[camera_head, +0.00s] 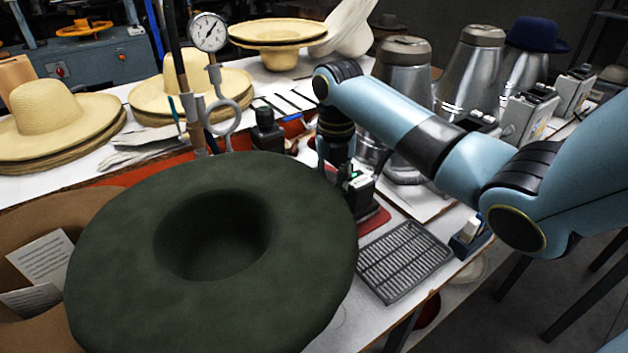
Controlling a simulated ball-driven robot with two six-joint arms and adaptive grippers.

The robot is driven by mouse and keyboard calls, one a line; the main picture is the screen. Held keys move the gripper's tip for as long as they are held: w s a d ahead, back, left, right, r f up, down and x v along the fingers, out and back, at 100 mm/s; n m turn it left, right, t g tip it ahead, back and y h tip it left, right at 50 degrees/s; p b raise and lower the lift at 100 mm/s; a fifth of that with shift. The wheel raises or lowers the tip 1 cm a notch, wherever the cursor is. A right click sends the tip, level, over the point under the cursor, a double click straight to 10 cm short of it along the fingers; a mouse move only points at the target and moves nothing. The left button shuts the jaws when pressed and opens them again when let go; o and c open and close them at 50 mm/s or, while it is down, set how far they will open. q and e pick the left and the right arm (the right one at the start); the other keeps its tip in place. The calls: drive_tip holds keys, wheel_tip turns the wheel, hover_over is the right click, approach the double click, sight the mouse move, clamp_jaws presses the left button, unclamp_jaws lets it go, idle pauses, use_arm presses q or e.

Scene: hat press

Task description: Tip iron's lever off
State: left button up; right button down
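My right arm comes in from the right, and its wrist points down just behind the brim of a large dark green hat (110,255). At the end of that wrist is a dark part with a small green light (355,179), above a red pad (372,221). I cannot tell where my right gripper ends there and whether part of this is the iron. The fingertips and any lever are hidden or too small to make out. My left gripper is not in view.
A grey slotted tray (403,262) lies at the table's front edge. Straw hats (50,120) stand at the left, with a pressure gauge (208,32) on a pipe nearby. Metal canisters (404,80) stand behind my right arm. The green hat fills much of the foreground.

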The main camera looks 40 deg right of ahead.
drive_tip(key=shift+f+b, duration=0.5)
drive_tip(key=shift+f, duration=0.55)
wheel_tip(320, 180, up, 7)
drive_tip(key=p, duration=0.8)
drive_tip(key=shift+r, duration=0.1)
idle(0.4)
